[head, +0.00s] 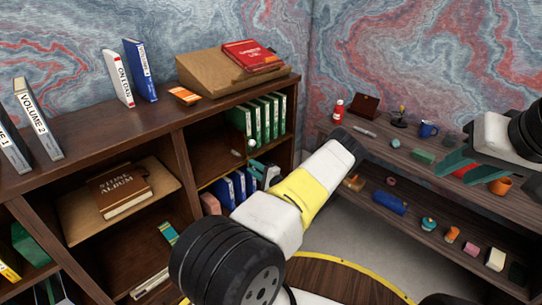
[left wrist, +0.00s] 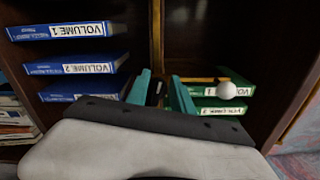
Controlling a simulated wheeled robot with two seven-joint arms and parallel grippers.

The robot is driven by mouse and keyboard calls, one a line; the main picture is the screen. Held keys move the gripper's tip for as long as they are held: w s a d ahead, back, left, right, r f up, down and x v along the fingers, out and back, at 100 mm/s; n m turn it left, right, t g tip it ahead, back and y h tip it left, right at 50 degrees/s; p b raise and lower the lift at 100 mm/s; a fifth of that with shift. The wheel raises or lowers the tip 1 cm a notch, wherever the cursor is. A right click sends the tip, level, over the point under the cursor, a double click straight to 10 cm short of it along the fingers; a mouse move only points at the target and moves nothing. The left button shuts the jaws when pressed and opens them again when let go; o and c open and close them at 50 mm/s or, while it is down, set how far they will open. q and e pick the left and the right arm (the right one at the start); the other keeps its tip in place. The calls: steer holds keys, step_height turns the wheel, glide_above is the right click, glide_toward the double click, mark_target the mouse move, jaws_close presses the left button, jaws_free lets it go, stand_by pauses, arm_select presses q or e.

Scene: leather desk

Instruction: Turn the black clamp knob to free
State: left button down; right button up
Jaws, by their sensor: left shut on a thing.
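My left gripper (left wrist: 158,90) reaches into the bookcase, its teal fingers close together around a small dark piece, probably the black clamp knob (left wrist: 155,92). Most of that piece is hidden between the fingers, so its turn angle cannot be told. A yellow-brown bar (left wrist: 202,79) with a white ball end (left wrist: 227,90) runs to the right of the fingers. In the head view the left gripper (head: 264,172) shows only in part behind my arm. My right gripper (head: 468,170) is above the desk at the right, its teal fingers apart; a red thing shows between or behind them.
Blue volumes (left wrist: 66,31) and green volumes (left wrist: 218,108) stand close beside the left gripper, within the bookcase (head: 180,150). The right-hand desk (head: 400,155) carries a blue mug (head: 428,129), a red bottle (head: 338,110) and several small items. Floor lies open between the furniture.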

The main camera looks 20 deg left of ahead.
arm_select(q)
steer(key=shift+f+n, duration=0.15)
steer(key=shift+n, duration=0.15)
stand_by(0.4)
steer(key=c, duration=1.5)
jaws_free()
steer(key=shift+o, duration=0.2)
steer(key=shift+d, duration=0.1)
steer(key=v, duration=0.7)
steer(key=shift+d, duration=0.35)
steer(key=shift+s, duration=0.15)
